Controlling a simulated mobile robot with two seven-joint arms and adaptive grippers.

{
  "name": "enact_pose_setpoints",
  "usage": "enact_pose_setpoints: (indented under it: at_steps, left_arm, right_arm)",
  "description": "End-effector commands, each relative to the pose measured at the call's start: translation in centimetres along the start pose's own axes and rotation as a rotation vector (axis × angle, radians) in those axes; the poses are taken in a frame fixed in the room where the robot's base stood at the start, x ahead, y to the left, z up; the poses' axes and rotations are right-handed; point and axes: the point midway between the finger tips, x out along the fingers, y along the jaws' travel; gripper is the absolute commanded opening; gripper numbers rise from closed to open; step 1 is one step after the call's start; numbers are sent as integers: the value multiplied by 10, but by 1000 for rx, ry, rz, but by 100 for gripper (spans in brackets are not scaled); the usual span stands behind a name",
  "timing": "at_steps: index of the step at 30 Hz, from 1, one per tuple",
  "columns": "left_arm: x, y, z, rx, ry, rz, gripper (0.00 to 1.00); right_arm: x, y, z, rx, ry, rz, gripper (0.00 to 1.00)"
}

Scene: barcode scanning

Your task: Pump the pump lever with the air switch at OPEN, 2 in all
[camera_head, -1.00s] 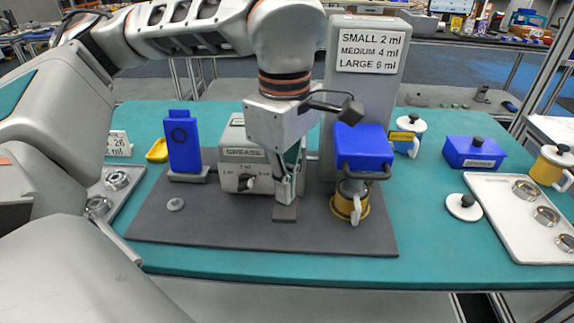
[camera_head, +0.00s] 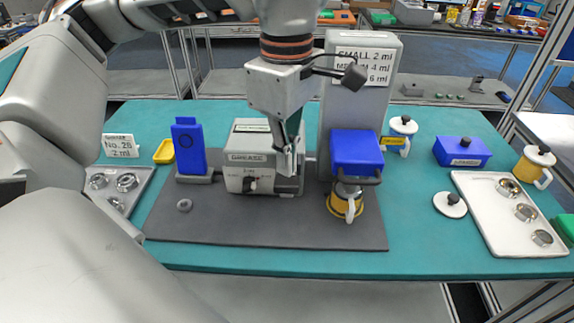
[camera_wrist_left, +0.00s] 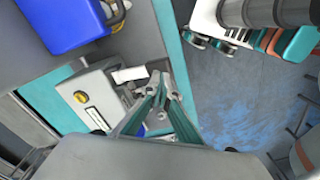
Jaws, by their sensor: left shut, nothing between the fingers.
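My left gripper (camera_head: 288,164) is shut and empty, pointing down at the right front of the grey GREASE box (camera_head: 246,159). Its closed fingertips also show in the wrist view (camera_wrist_left: 161,92). A grey block-like part (camera_head: 290,186), perhaps the pump lever, is just below the fingers. The gripper partly hides it, and I cannot tell whether they touch. A dark knob (camera_head: 250,184) with small labels is on the box front; its setting is unreadable. The wrist view shows a yellow knob (camera_wrist_left: 80,97) on a grey housing beside an unreadable label. My right gripper is out of view.
A blue upright stand (camera_head: 188,148) is at left. A white tray (camera_head: 480,222) with metal rings lies at right.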

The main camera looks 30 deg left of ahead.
Motion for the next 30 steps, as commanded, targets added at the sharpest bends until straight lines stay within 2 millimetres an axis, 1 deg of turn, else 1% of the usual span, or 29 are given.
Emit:
enact_pose_setpoints:
  at_steps: [14,30]
  left_arm:
    - [3,0,0,-1,0,1,0]
    - [42,1,0,-1,0,0,0]
  right_arm:
    - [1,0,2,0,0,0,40]
    - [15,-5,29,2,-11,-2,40]
